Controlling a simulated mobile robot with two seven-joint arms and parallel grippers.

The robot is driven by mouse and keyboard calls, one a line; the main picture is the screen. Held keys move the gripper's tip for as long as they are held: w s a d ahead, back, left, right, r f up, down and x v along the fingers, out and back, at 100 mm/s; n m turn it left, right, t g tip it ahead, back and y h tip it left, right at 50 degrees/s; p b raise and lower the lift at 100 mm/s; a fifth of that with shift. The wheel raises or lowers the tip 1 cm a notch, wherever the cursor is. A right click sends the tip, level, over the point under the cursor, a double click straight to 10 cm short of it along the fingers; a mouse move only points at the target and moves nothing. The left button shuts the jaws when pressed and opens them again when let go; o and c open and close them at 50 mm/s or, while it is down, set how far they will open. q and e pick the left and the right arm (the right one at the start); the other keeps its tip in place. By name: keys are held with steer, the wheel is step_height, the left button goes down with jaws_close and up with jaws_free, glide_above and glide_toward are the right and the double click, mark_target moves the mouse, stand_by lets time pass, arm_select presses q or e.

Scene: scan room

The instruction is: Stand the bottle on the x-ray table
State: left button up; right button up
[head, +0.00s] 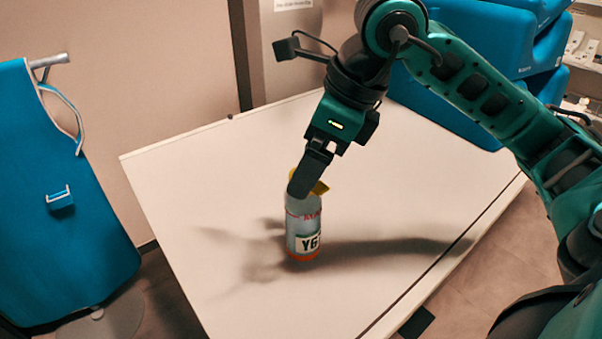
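The bottle (303,232) is light grey with an orange band near its base, a label reading "Y6" and a yellow part at the top. It is upright on, or just above, the white x-ray table (190,185); I cannot tell whether its base touches. My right gripper (306,186) comes down from above, with its dark fingers at the bottle's top. The near finger covers part of the top, and the fingers appear closed around it. My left gripper is not in view.
A blue apron (60,220) hangs on a stand at the left. Blue padded equipment (480,40) stands behind the table's far right side. The table surface around the bottle is clear. Shelves with small items (585,50) are at the far right.

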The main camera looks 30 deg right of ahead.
steer(key=v, duration=0.7)
steer(key=shift+r+p, duration=0.15)
steer(key=shift+p, duration=0.25)
steer(key=shift+s, duration=0.2)
